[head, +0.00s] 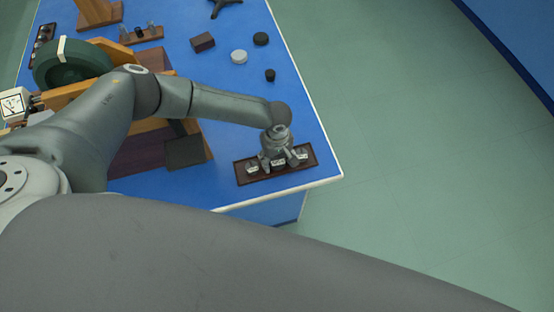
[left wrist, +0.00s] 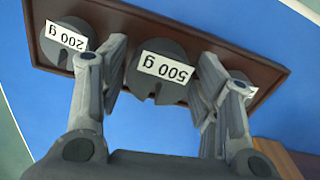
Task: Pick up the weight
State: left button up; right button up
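Slotted weights sit in a row on a dark wooden tray (head: 242,181) at the bench's near right corner. In the left wrist view, the grey 500 g weight (left wrist: 162,88) is in the middle, the 200 g weight (left wrist: 62,38) is at the left, and a third weight is mostly hidden behind the right finger. My left gripper (head: 278,157) points down over the tray. Its fingers, also in the left wrist view (left wrist: 162,75), are open, one on each side of the 500 g weight, with visible gaps. My right gripper is not in view.
The tray (left wrist: 265,72) lies on the blue bench (head: 300,120). Farther back are a small black disc (head: 270,75), a pale disc (head: 239,57), another dark disc (head: 261,39) and a brown block (head: 203,42). A wooden apparatus with a green wheel (head: 72,63) stands left.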

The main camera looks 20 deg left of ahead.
aim_at(277, 159)
pick_arm(q)
jog(key=c, duration=0.5)
jog(key=shift+w, duration=0.1)
jog(key=c, duration=0.5)
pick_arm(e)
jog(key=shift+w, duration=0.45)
pick_arm(q)
jog(key=shift+r, duration=0.15)
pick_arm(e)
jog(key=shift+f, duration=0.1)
pick_arm(q)
jog(key=shift+r+b, duration=0.35)
jog(key=shift+r, duration=0.15)
jog(key=shift+r+b, duration=0.4)
jog(key=shift+r, duration=0.55)
jog(key=s+r+b, duration=0.2)
jog(key=s+r, duration=0.7)
jog(key=s, duration=0.5)
jog(key=shift+d+r+b, duration=0.3)
jog(key=shift+r+b, duration=0.1)
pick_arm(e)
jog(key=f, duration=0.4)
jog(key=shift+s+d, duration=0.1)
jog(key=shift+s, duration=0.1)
